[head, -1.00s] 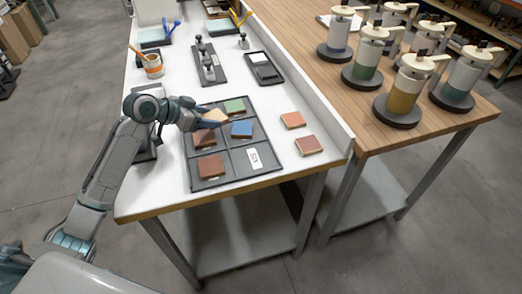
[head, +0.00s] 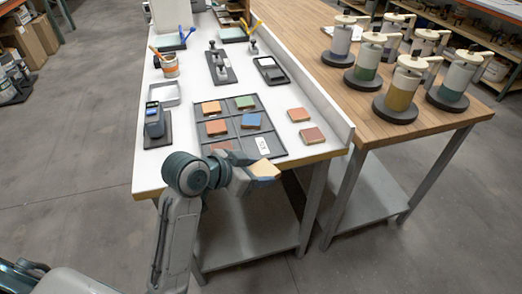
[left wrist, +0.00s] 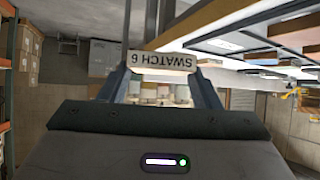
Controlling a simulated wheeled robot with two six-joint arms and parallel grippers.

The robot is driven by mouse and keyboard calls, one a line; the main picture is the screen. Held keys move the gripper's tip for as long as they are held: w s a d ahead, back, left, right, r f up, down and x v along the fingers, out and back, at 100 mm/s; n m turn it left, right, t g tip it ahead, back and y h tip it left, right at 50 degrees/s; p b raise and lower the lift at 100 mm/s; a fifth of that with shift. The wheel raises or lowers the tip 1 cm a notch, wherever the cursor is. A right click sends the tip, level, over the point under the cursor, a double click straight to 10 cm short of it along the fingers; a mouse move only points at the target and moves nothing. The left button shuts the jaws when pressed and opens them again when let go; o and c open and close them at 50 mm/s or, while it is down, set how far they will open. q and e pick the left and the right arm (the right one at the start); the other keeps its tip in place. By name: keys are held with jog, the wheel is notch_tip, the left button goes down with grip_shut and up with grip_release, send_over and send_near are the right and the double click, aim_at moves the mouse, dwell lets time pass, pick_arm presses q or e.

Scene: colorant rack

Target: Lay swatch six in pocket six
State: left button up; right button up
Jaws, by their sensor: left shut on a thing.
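My left gripper (head: 240,172) is shut on a tan swatch (head: 265,171), held in the air off the front edge of the table. In the left wrist view the swatch's edge (left wrist: 161,61) reads "SWATCH 6", upside down, between the two fingers. The dark tray (head: 282,150) on the white table has two columns of pockets. Its front right pocket holds no swatch, only a white label (head: 263,145) too small to read. The other pockets hold orange (head: 211,107), green (head: 245,102), terracotta (head: 215,127), blue (head: 251,121) and brown (head: 222,146) swatches. My arm partly hides the tray's front left.
Two loose swatches, orange (head: 299,114) and reddish brown (head: 312,135), lie right of the tray. A handheld device (head: 154,121) on a dark base and a metal tray (head: 164,94) stand left of it. A raised ledge (head: 322,105) borders the table's right side.

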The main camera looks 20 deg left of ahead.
pick_arm(q)
jog(key=w+a+p, duration=0.1)
jog(key=w, duration=0.3)
jog(key=w+a+p, duration=0.1)
jog(key=w+a, duration=0.1)
jog(key=w, duration=0.3)
jog(key=w+a+f+p, duration=0.1)
jog(key=w, duration=0.4)
jog(key=shift+w+a+f, duration=0.1)
jog(key=shift+w+a, duration=0.05)
jog(key=shift+a, duration=0.15)
jog(key=shift+w+a+f, duration=0.1)
jog(key=shift+w, duration=0.2)
notch_tip(320, 180, down, 3)
jog(key=shift+r+p, duration=0.15)
jog(key=shift+p, duration=0.6)
jog(key=shift+f, duration=0.45)
pick_arm(e)
jog(key=r, duration=0.1)
jog(key=s+r, duration=0.1)
jog(key=r, duration=0.2)
jog(key=shift+s, duration=0.4)
pick_arm(q)
jog(key=shift+f, duration=0.1)
jog(key=o, duration=1)
